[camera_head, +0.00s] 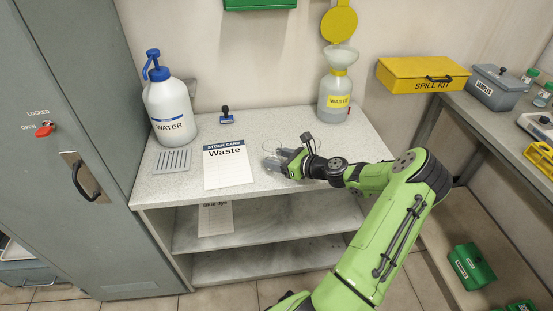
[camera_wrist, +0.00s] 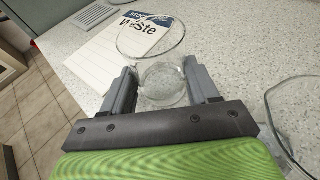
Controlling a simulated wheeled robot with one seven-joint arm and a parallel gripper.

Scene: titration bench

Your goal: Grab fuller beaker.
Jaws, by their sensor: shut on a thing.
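A clear glass beaker (camera_wrist: 160,84) sits between the two jaws of my gripper (camera_wrist: 163,92) in the wrist view. The jaws are shut on its sides, and it looks upright. Whether its base touches the bench is hard to tell. A second clear glass vessel (camera_wrist: 290,110) is partly in the wrist view at the right edge, apart from the gripper. In the head view my gripper (camera_head: 279,163) is low over the bench top, and glass outlines show faintly around it. The liquid level in each beaker is too faint to compare.
The bench (camera_head: 255,130) holds a "Waste" stock card (camera_head: 227,170), a WATER bottle (camera_head: 168,108), a slotted grey plate (camera_head: 173,160) and a blue stamp-like object (camera_head: 226,116). A WASTE bottle with funnel (camera_head: 335,92) stands behind my gripper.

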